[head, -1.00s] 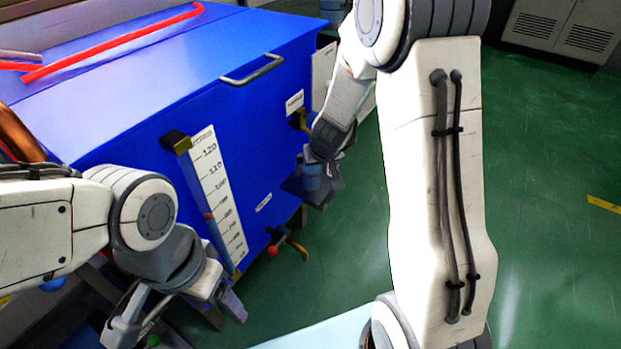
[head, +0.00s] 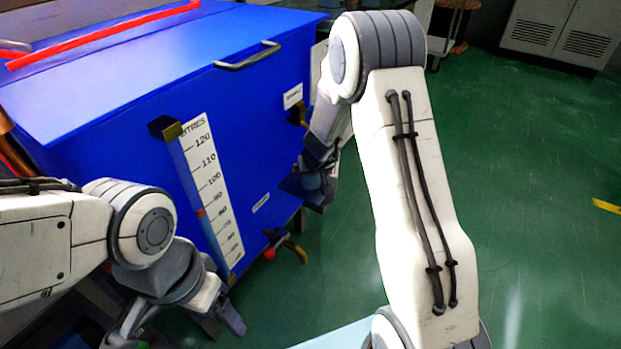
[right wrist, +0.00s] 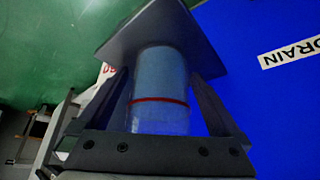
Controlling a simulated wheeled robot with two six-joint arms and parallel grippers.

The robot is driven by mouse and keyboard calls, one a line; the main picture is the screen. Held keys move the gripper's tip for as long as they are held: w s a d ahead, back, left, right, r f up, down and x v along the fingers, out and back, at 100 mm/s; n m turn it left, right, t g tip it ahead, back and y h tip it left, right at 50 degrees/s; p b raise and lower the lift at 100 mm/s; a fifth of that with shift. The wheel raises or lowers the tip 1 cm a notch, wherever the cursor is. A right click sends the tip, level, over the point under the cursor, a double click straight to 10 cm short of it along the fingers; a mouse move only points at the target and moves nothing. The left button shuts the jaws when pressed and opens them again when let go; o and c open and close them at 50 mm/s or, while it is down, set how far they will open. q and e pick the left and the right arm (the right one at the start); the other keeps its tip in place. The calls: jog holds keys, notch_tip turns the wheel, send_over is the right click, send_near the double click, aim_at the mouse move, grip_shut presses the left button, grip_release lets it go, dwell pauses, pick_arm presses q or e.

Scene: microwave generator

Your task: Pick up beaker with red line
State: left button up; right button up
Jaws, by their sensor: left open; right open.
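The beaker (right wrist: 160,92), a clear bluish cylinder with a red line around it, shows in the right wrist view between the two fingers of my right gripper (right wrist: 165,105). The fingers are open, one on each side, and I cannot tell whether either touches it. A dark grey plate lies at its far end. My left gripper (head: 182,326) is open and empty at the lower left, in front of the tank.
The blue tank (head: 130,100) fills the left, with a lid handle (head: 248,56), a litre scale (head: 212,185) and a tap with a red knob (head: 285,245). A red hose (head: 105,35) lies on top. Green floor (head: 540,180) is open on the right.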

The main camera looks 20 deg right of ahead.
grip_shut()
jog(key=shift+r, duration=0.1)
jog(key=shift+r, duration=0.1)
